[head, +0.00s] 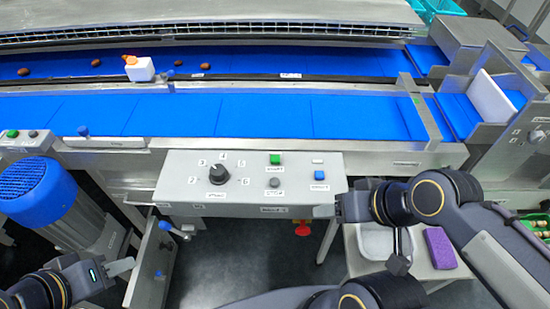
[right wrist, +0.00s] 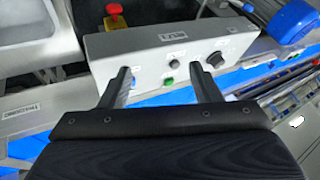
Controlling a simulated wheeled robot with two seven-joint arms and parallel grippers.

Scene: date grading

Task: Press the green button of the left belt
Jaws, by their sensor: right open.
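The grey control panel (head: 235,197) in front of the blue belts carries a green button (head: 275,159) marked START, a grey STOP button (head: 275,183), a blue button (head: 319,175) and a black dial (head: 219,172). A second green button (head: 12,133) sits on a small panel at the far left. My right gripper (head: 331,209) is at the first panel's lower right corner, open and empty. In the right wrist view its fingers (right wrist: 166,84) stand apart, with the green button (right wrist: 168,82) showing between them. My left gripper (head: 120,267) is low at the left; its fingers are unclear.
A red emergency stop (head: 303,230) hangs below the panel. A blue motor (head: 38,190) stands at the left. A purple sponge (head: 440,248) lies at the lower right.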

